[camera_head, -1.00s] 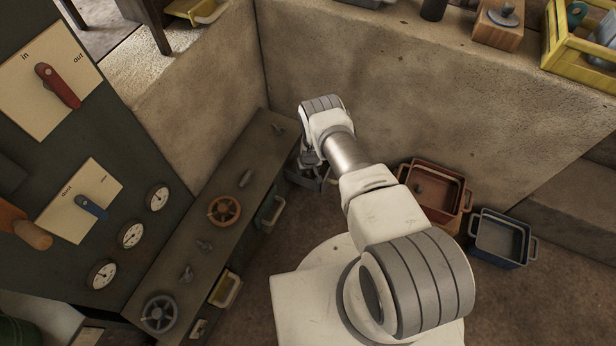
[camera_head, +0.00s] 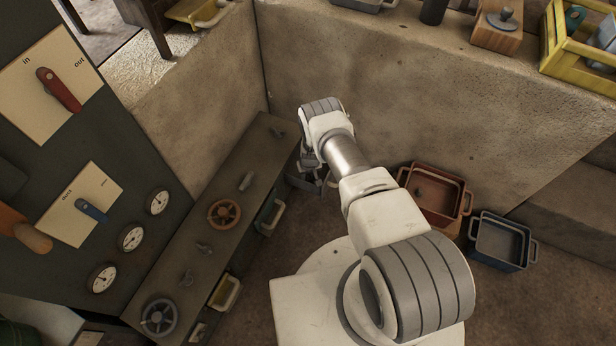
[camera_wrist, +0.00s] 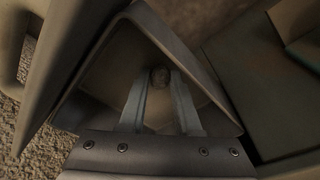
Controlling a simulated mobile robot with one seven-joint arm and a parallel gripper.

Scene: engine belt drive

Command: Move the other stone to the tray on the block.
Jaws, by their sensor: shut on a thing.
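In the wrist view, my gripper (camera_wrist: 160,84) reaches down into a brown-grey container (camera_wrist: 215,88) with sloping walls. A small round brownish stone (camera_wrist: 160,75) sits between its fingertips, and the fingers are shut on it. In the head view, my gripper (camera_head: 310,165) is low beside the dark bench, mostly hidden by my wrist. A dark grey tray (camera_head: 326,181) shows partly behind it on the floor.
A blue-grey tray (camera_head: 500,243) stands right of the reddish tray. The bench (camera_head: 180,255) carries handwheels and small knobs, with tray-like drawers along its side. The stone ledge above holds a wooden block (camera_head: 492,32), a yellow crate (camera_head: 551,55) and a grey tray (camera_head: 362,5).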

